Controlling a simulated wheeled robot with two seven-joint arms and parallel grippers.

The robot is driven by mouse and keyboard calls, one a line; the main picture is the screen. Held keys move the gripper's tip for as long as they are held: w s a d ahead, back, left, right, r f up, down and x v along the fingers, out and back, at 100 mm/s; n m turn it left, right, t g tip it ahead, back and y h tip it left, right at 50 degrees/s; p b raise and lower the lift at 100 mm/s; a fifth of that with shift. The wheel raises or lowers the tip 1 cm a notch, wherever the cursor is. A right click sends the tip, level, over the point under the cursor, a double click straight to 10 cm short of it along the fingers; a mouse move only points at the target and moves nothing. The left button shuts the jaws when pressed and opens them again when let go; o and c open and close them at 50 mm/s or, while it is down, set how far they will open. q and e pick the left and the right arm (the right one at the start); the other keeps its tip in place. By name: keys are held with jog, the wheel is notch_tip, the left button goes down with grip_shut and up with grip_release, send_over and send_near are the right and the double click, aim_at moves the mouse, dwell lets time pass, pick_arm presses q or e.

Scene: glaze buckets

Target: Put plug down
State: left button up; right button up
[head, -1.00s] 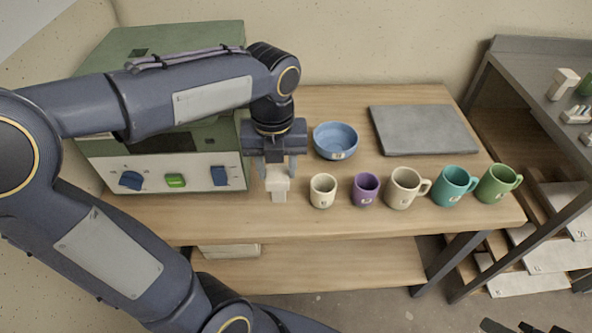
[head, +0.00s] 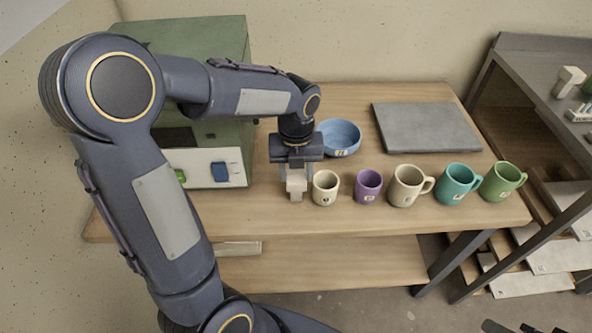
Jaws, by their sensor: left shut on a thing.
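The plug (head: 296,188) is a small off-white block. My left gripper (head: 296,174) points down and is shut on it, just left of the cream cup (head: 325,188). The plug hangs at or just above the wooden table (head: 265,215); I cannot tell whether it touches the top. My right gripper is not clearly in view; only dark parts show at the bottom right edge.
A purple cup (head: 368,187), a beige mug (head: 408,186), a teal mug (head: 456,184) and a green mug (head: 501,182) stand in a row to the right. A blue bowl (head: 340,138) and a grey slab (head: 426,128) lie behind. A green kiln-like box (head: 225,115) stands left.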

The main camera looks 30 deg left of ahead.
pick_arm(q)
jog(key=shift+f, duration=0.15)
jog(key=o, duration=1.3)
notch_tip(320, 180, up, 12)
jog(key=f+p, duration=0.1)
jog(key=p, duration=0.1)
jog(key=s+d+f+n+t+h, duration=0.1)
jog(key=s+d+n+t+h, duration=0.1)
jog(key=s+n, duration=0.6)
jog(key=s+d+f+n+t+h, duration=0.1)
jog(key=s+n+t, duration=0.2)
jog(key=s+n, duration=0.6)
jog(key=n, duration=1.4)
jog(key=shift+s+d+f+t+h, duration=0.2)
jog(key=shift+d+f+t+h, duration=0.1)
jog(key=shift+d+h, duration=0.1)
